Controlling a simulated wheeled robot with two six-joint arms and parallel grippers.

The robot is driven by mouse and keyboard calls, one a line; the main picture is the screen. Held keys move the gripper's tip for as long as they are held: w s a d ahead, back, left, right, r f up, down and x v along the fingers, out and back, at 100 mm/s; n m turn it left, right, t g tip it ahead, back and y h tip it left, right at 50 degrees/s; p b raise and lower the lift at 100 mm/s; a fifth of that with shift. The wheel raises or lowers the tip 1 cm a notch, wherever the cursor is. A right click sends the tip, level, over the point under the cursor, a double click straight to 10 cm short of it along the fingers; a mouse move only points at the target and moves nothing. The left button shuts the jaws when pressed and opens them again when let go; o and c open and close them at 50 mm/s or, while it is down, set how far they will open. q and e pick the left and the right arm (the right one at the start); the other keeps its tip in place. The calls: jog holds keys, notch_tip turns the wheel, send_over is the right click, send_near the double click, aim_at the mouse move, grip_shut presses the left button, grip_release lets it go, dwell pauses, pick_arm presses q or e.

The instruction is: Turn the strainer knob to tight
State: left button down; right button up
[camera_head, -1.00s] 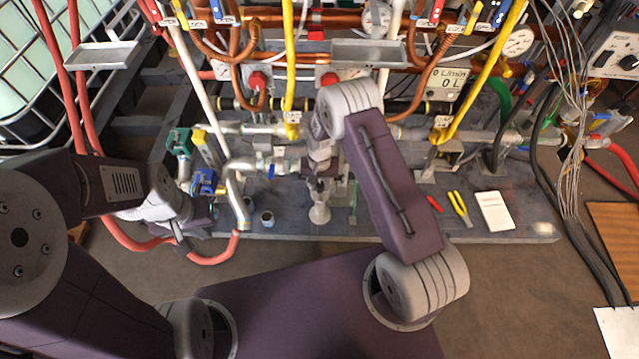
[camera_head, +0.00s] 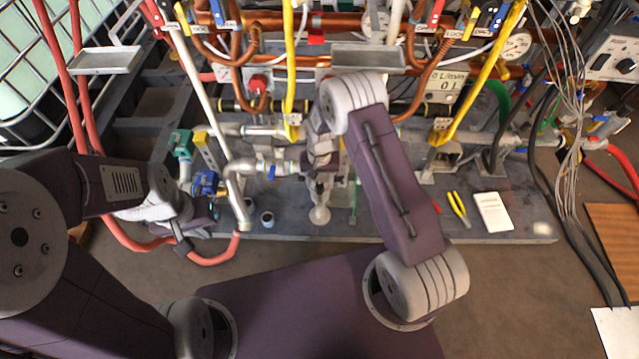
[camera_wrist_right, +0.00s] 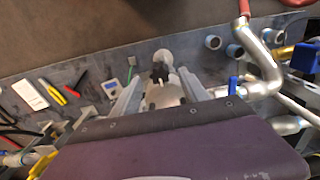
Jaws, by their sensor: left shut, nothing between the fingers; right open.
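The strainer is a grey fitting with a pale rounded end (camera_head: 320,214) at the middle front of the bench; it also shows in the right wrist view (camera_wrist_right: 163,56). A dark knob-like part (camera_wrist_right: 159,72) sits in front of that end in the wrist view; I cannot tell its setting. My right gripper (camera_wrist_right: 160,88) is open, its two fingers either side of the strainer, with the dark part near the fingertips. In the head view this right gripper (camera_head: 320,188) is partly hidden by its own wrist. My left gripper (camera_head: 188,236) is shut and empty, low at the left by a red hose.
A blue-handled valve (camera_head: 205,183) and a bent grey pipe (camera_head: 236,185) stand left of the strainer. Yellow pliers (camera_head: 459,208) and a white card (camera_head: 493,212) lie at the right. Pipes and hoses crowd the back. Open floor lies before the bench.

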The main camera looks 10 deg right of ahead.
aim_at(319, 186)
notch_tip(319, 186, up, 5)
jog(key=shift+r+p, duration=0.2)
jog(key=shift+p, duration=0.4)
jog(key=s+d+r+n+t, duration=0.1)
jog(key=s+d+r+n, duration=0.3)
jog(key=s+r, duration=1.2)
notch_tip(319, 186, up, 19)
jog(key=s+m+p, duration=0.1)
jog(key=p, duration=1.8)
jog(key=shift+s+d+p, duration=0.25)
jog(key=shift+p, duration=0.15)
